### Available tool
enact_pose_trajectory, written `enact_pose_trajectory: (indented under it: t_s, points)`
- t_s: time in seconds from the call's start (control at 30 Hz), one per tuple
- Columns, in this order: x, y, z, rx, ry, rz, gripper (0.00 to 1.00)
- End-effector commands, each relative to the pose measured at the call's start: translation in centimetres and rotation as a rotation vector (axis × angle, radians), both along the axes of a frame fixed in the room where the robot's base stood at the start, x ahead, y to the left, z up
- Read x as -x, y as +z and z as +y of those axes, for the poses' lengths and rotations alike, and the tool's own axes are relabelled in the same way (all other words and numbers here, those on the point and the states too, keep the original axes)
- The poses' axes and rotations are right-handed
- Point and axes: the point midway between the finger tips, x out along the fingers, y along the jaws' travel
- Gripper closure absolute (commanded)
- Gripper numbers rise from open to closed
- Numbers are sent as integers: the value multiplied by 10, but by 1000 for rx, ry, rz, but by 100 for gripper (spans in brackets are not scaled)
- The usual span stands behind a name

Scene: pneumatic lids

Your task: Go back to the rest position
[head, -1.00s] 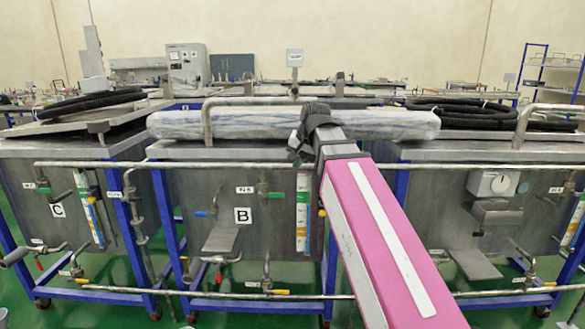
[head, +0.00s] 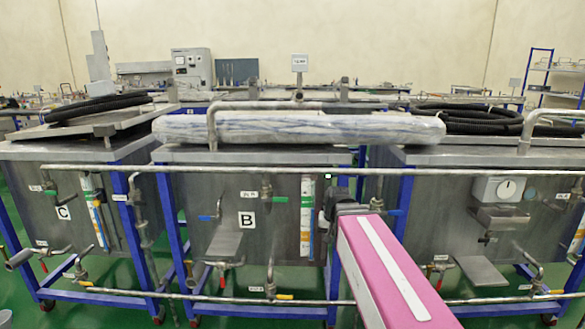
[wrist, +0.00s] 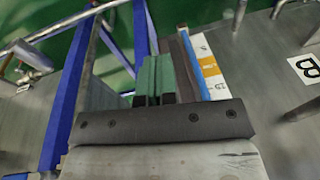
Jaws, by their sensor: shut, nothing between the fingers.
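My gripper shows in the head view at the end of my pink arm, where its dark body (head: 338,203) stands in front of the right side of tank B (head: 200,190). In the wrist view its green fingers (wrist: 154,80) are together with nothing between them, beyond a dark bolted bar. The plastic-wrapped roll (head: 290,128) lies across the top of tank B, above my gripper and apart from it. How far my gripper is from the tank's front and pipe is hard to tell.
A horizontal pipe (head: 440,171) runs along the tank fronts. Blue frame legs (head: 168,225), valves and a strip gauge (head: 306,215) are close by. Tank C stands left and another tank with a dial box (head: 498,188) right. Black hoses (head: 465,114) lie on top.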

Motion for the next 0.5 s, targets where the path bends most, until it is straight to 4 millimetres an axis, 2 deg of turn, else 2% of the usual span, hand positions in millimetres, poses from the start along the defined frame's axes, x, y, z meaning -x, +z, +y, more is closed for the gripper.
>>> enact_pose_trajectory:
  t_s: [0.03,0.3,0.5]
  points:
    - [7,-18,-7,10,6,17,100]
    - [40,-95,-37,62,55,83,100]
    - [65,-139,-53,89,89,126,100]
